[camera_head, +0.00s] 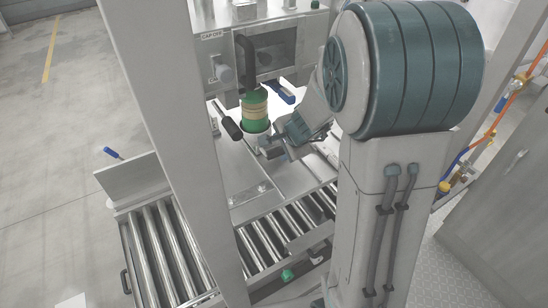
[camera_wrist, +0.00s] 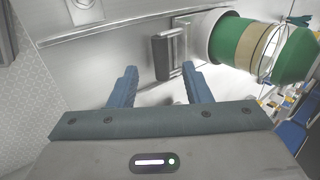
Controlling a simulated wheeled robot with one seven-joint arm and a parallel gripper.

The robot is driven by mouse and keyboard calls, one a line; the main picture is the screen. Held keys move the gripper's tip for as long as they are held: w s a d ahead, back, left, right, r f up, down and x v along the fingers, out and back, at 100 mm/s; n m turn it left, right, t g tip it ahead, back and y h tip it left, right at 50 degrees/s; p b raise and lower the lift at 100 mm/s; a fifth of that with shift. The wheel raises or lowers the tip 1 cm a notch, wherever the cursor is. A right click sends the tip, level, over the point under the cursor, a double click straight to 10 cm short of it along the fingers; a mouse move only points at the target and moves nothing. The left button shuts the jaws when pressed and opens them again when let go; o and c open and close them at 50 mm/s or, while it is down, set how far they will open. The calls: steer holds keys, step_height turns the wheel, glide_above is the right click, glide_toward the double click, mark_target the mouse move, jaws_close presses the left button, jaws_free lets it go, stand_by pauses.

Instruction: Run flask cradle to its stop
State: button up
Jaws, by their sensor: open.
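The flask (camera_head: 255,108), green with a tan band, stands upright in a pale round cradle (camera_head: 257,138) on the steel deck. In the wrist view the flask (camera_wrist: 258,45) lies across the upper right, its end inside the white cradle cup (camera_wrist: 207,35). A dark grey upright handle (camera_wrist: 167,55) stands beside the cup. My gripper (camera_wrist: 159,68) is open, with one blue finger on each side of the handle and a gap to both. In the head view my gripper (camera_head: 268,150) is right beside the cradle, partly hidden by my wrist. The cradle's stop cannot be made out.
A black-gripped lever (camera_head: 232,128) is left of the flask. A panel with a screen (camera_head: 268,48) stands behind it. A blue handle (camera_head: 282,93) lies behind the flask. Roller conveyors (camera_head: 170,250) run in front. A steel post (camera_head: 178,130) rises at left.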

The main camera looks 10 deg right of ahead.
mark_target(273, 154)
steer(key=b+x, duration=0.2)
steer(key=x, duration=0.5)
steer(key=shift+w+f, duration=0.15)
steer(key=shift+f, duration=0.05)
jaws_close()
